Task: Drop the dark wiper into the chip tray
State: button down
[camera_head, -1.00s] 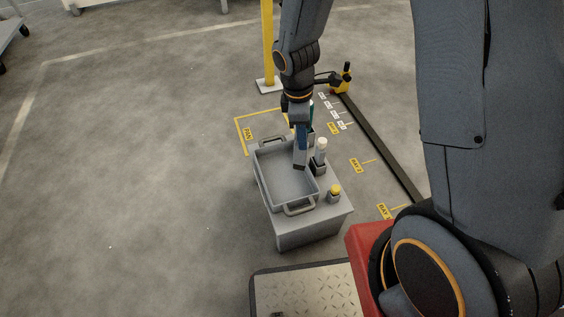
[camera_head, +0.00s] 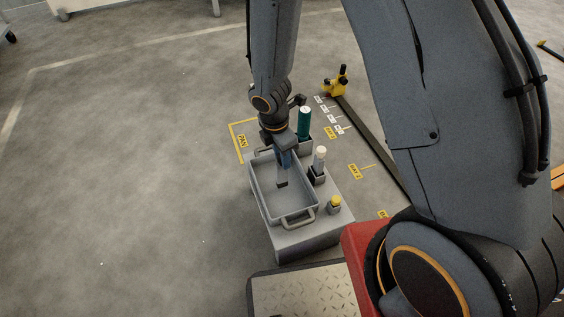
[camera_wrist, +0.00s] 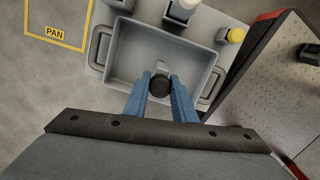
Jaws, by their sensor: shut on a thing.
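The dark wiper (camera_wrist: 159,85) shows in the wrist view as a dark round end between my two blue fingers. My gripper (camera_head: 283,163) is shut on it. In the head view the lower part of the wiper (camera_head: 282,183) hangs below the fingers, over the inside of the tray. The chip tray (camera_head: 269,214) is a grey open box with a handle at each end; it also shows in the wrist view (camera_wrist: 116,60). Its visible floor looks empty. I cannot tell how far the wiper is above the floor.
The tray sits on a grey stand (camera_head: 305,238). Along its right side stand a green bottle (camera_head: 304,122), a white-capped bottle (camera_head: 319,158) in a dark holder and a small yellow-capped jar (camera_head: 334,205). A yellow PAN marking (camera_head: 242,141) is on the floor. The floor to the left is clear.

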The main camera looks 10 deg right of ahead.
jog(key=shift+f+b, duration=0.3)
jog(key=shift+f, duration=0.65)
jog(key=c, duration=1.5)
grip_release()
jog(key=s+r+m+p, duration=0.3)
jog(key=r+m, duration=0.2)
jog(key=r, duration=0.9)
jog(key=s+r+m+p, duration=0.2)
jog(key=s+r+m, duration=0.25)
jog(key=r, duration=0.95)
jog(key=s+r+m, duration=0.3)
jog(key=s+d+r+m+y, duration=0.1)
jog(key=s+r+m, duration=0.2)
jog(key=s, duration=0.1)
jog(key=s+r+m+y, duration=0.1)
jog(key=s+r+m, duration=0.2)
jog(key=m, duration=0.1)
jog(key=shift+s+d+g, duration=0.15)
jog(key=shift+s+g, duration=0.15)
jog(key=shift+s, duration=0.1)
